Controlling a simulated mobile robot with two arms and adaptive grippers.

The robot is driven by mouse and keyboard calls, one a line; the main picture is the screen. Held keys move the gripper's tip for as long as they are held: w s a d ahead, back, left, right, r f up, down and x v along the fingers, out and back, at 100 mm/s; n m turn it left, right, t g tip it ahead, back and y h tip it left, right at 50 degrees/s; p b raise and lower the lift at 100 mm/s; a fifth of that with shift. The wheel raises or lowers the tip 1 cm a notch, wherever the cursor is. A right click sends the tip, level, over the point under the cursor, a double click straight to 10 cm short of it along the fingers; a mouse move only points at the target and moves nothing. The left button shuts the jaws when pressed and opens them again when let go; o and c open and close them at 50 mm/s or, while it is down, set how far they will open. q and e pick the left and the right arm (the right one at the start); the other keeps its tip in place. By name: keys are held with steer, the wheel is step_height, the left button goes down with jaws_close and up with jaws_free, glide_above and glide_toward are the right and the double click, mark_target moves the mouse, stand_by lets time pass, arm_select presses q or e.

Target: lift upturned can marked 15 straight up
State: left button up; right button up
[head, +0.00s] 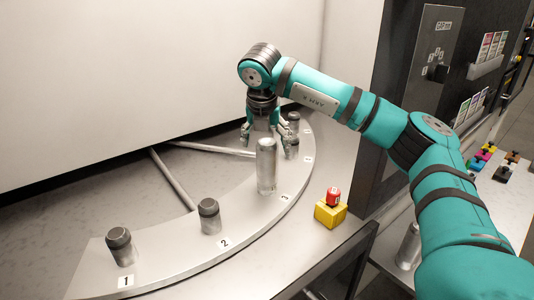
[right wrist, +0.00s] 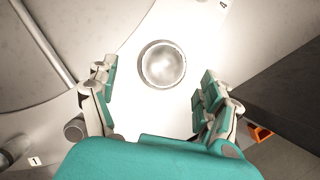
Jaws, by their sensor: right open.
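A silver can (head: 266,168) stands upright at the place marked 3 on the curved grey rail (head: 178,262). In the right wrist view I look down on the round closed end of the can (right wrist: 162,64). No mark 15 is readable on it. My right gripper (head: 267,138) points down at the top of the can. It is open, and in the right wrist view its fingers (right wrist: 157,78) are on either side of the can, with gaps showing on both sides. My left gripper is not in view.
Bare dark-topped pegs stand at place 1 (head: 119,246) and place 2 (head: 209,215). More pegs (head: 293,122) stand behind the can. A yellow box with a red button (head: 331,207) sits right of the rail. Another silver can (head: 408,246) stands lower right, beside my arm.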

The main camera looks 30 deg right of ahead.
mark_target(267, 157)
steer(key=shift+w+d+f, duration=0.1)
steer(key=shift+d+f, duration=0.05)
steer(key=shift+f, duration=0.3)
steer(key=p+x, duration=0.3)
steer(key=x, duration=0.1)
steer(key=shift+f, duration=0.6)
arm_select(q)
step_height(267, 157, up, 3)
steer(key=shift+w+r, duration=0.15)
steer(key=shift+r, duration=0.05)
arm_select(e)
steer(key=shift+c, duration=0.4)
steer(key=c, duration=0.7)
